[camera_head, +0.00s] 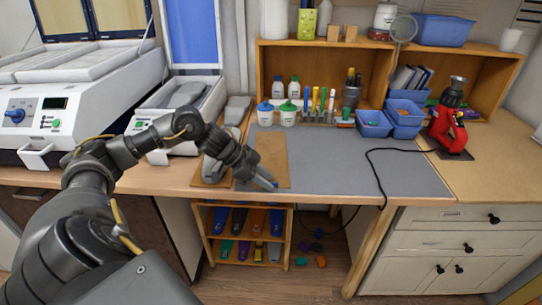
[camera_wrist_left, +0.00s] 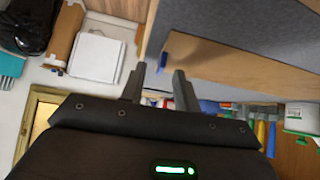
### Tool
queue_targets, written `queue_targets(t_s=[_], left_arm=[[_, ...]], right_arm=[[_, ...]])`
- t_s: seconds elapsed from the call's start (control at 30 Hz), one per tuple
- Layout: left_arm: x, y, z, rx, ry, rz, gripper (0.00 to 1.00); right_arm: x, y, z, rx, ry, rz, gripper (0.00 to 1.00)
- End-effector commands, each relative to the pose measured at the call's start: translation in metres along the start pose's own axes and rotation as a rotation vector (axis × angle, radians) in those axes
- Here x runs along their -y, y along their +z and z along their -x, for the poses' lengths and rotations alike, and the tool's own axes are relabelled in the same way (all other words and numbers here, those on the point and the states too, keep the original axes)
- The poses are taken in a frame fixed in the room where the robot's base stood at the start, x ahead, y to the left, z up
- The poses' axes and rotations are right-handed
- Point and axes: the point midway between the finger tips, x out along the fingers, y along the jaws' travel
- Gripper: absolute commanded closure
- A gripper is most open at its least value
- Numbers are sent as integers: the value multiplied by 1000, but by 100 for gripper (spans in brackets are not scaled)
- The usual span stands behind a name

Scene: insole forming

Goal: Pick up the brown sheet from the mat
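The brown sheet (camera_head: 272,152) lies flat on the left part of the grey mat (camera_head: 340,165) in the head view. My left gripper (camera_head: 268,184) is low at the sheet's front end, by the mat's front edge; I cannot tell if it touches the sheet. In the wrist view the left gripper's two fingers (camera_wrist_left: 160,84) stand apart with a gap between them, and nothing is clearly held. Part of the grey mat (camera_wrist_left: 255,30) shows there beyond the fingers. My right gripper is not in view.
Blue bins (camera_head: 373,123), a red machine (camera_head: 448,125) and its black cable stand or lie to the right. A white press (camera_head: 185,100) is at the left. A low shelf (camera_head: 248,235) is below the bench. The mat's middle is clear.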

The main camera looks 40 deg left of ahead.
Motion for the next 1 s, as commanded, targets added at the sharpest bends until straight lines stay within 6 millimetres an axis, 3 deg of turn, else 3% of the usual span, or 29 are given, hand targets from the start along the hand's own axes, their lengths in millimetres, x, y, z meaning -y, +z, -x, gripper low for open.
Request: queue_targets(t_s=[0.13, 0.37, 0.6, 1.0], left_arm=[[0, 0, -11, 0, 0, 1, 69], [0, 0, -12, 0, -1, 0, 70], [0, 0, -11, 0, -1, 0, 100], [0, -2, -10, -1, -1, -1, 100]], right_arm=[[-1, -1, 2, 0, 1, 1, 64], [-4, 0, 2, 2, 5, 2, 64], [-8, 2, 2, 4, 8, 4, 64], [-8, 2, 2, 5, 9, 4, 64]])
